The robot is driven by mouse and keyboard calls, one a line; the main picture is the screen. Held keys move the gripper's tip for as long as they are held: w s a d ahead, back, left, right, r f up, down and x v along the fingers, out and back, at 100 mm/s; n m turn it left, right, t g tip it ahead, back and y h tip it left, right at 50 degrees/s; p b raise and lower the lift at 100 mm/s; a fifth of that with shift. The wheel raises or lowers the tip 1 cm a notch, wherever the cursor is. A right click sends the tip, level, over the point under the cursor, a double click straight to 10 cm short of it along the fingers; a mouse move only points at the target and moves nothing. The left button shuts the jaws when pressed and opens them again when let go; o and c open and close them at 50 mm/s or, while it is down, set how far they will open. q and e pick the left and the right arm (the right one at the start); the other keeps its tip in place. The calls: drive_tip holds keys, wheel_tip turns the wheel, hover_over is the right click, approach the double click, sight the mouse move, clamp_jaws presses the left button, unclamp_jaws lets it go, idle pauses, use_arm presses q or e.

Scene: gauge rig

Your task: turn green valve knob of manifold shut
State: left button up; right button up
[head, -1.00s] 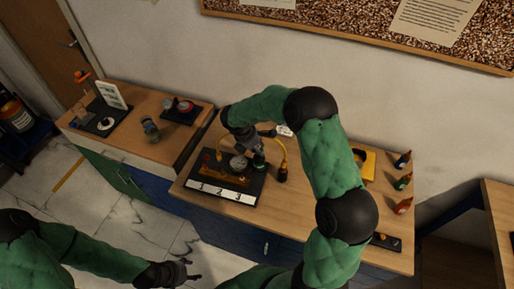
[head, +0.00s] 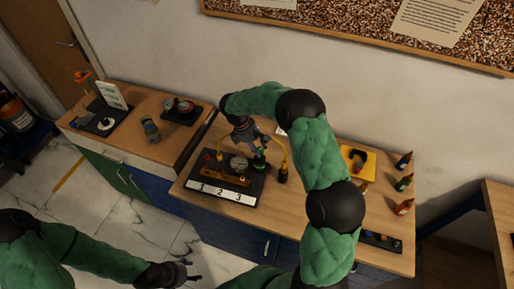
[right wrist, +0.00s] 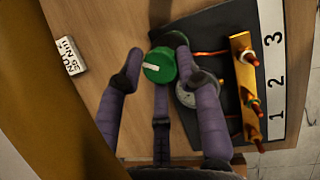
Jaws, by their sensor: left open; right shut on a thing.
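The manifold (head: 212,173) is a brass bar with small red-tipped fittings on a black board, with a strip marked 1, 2, 3. It also shows in the right wrist view (right wrist: 240,75). A round gauge (head: 238,163) sits beside it. The green valve knob (right wrist: 158,65) has a white mark on top and lies between the fingers of my right gripper (right wrist: 157,62). In the head view the knob (head: 260,163) shows just below that gripper (head: 256,149), which is shut on it. My left gripper (head: 186,272) is open and empty, low in front of the cabinets.
A white printed tag (right wrist: 70,55) lies on the table. A yellow tray (head: 362,165) and several small bottles (head: 404,184) stand at the right. My right arm spans the table's middle.

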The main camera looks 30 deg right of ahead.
drive_tip(key=m, duration=0.2)
drive_tip(key=m+g+y, duration=0.1)
drive_tip(key=m, duration=0.2)
drive_tip(key=shift+d+m+g+y, duration=0.3)
drive_tip(key=shift+m, duration=0.1)
drive_tip(key=m+y, duration=0.2)
drive_tip(key=m, duration=0.2)
drive_tip(key=shift+s+m, duration=0.1)
drive_tip(key=shift+m, duration=0.3)
drive_tip(key=shift+f, duration=0.1)
drive_tip(key=o, duration=1.1)
drive_tip(key=shift+s, duration=0.15)
